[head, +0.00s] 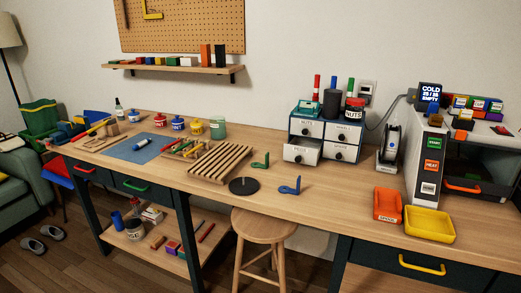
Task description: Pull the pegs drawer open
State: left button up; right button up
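A small dark cabinet (327,122) with white drawer fronts in two rows of two stands on the workbench, right of the middle. Its lower left drawer (300,154) sticks out toward the front, partly open. The upper left drawer (306,129), upper right drawer (343,134) and lower right drawer (339,152) look shut. Each front has a small label and a knob; the labels are too small to read surely, so I cannot tell which one is the pegs drawer. Neither of my grippers is in view.
A jar labelled NUTS (353,110), a dark cylinder and a teal box stand on the cabinet. In front lie green and blue tools, a black disc (243,186) and a slatted wooden rack (221,162).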

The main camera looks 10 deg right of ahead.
aim_at(301, 150)
jog(key=u, duration=0.2)
jog(key=i, duration=1.25)
jog(key=z, duration=0.6)
